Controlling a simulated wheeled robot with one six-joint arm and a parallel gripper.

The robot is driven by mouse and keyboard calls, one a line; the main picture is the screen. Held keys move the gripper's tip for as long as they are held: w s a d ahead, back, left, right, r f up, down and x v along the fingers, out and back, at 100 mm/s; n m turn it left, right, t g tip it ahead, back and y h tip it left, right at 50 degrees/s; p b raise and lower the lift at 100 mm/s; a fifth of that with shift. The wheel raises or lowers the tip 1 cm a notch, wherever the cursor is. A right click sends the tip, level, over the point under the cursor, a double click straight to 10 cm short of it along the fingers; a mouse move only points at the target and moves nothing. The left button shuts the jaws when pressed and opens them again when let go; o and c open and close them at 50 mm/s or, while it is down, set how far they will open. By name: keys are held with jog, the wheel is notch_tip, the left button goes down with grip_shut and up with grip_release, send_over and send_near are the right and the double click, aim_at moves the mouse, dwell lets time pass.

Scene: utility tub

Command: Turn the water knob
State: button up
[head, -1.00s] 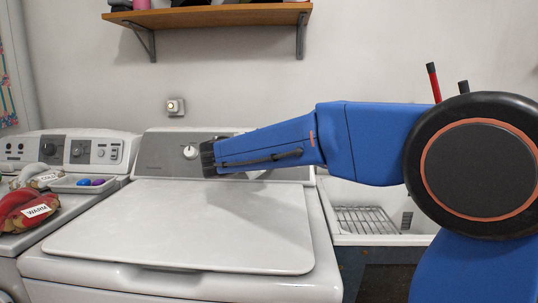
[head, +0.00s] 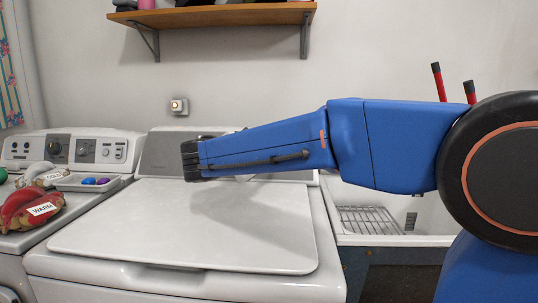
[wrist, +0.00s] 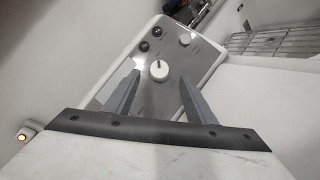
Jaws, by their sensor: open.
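In the wrist view, a grey control panel (wrist: 176,58) carries a round white knob (wrist: 159,70) and another white knob (wrist: 186,39) farther along. Two small dark knobs (wrist: 144,46) sit beside them. I cannot tell which one is the water knob. My gripper (wrist: 158,82) is open and empty, its two fingers pointing at the panel with the nearer white knob between them in the picture. I cannot tell whether they touch it.
A white washer lid (head: 190,235) lies closed below the arm. Left is another machine with red WARM (head: 32,211) and COLD-labelled bundles and a small tray (head: 92,183). A sink with a wire rack (head: 368,220) stands right. A wooden shelf (head: 215,15) hangs above.

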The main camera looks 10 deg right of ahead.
jog(key=v, duration=1)
jog(key=shift+s, duration=0.2)
jog(key=shift+a+r, duration=0.1)
jog(key=shift+a, duration=0.05)
